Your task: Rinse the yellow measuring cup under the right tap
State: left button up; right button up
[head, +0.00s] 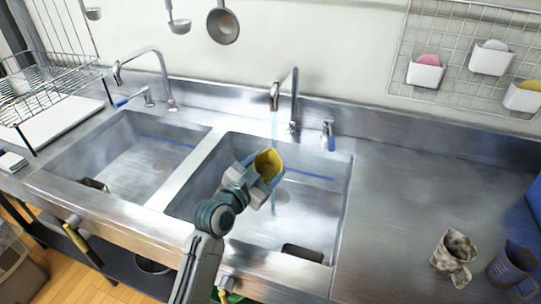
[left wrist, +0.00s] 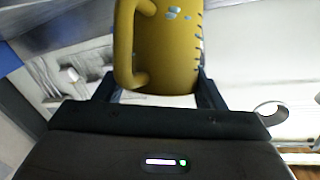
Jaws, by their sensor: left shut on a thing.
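The yellow measuring cup (head: 268,163) is held over the right sink (head: 320,215), beside the thin stream of running water (head: 274,130) from the right tap (head: 292,95). My left gripper (head: 258,172) is shut on the cup, and its arm rises from the bottom of the head view. In the left wrist view the cup (left wrist: 172,50) sits between the fingers, with its handle on the left and dark graduation marks on the right. Pale bluish spots show on its wall. I cannot tell whether water enters the cup. My right gripper is not in view.
The left sink (head: 130,150) with its own tap (head: 165,85) lies to the left. A wire dish rack (head: 60,80) stands at the far left. The counter between is clear.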

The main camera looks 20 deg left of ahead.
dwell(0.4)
pick_arm(q)
jog(key=s+r+p, duration=0.2)
jog(key=s, duration=0.1)
jog(key=shift+d+r+p, duration=0.2)
jog(key=shift+r+p, duration=0.15)
jog(key=shift+r, duration=0.05)
jog(key=shift+s+d+r+p, duration=0.15)
jog(key=shift+s+r+p, duration=0.45)
jog(key=shift+s, duration=0.4)
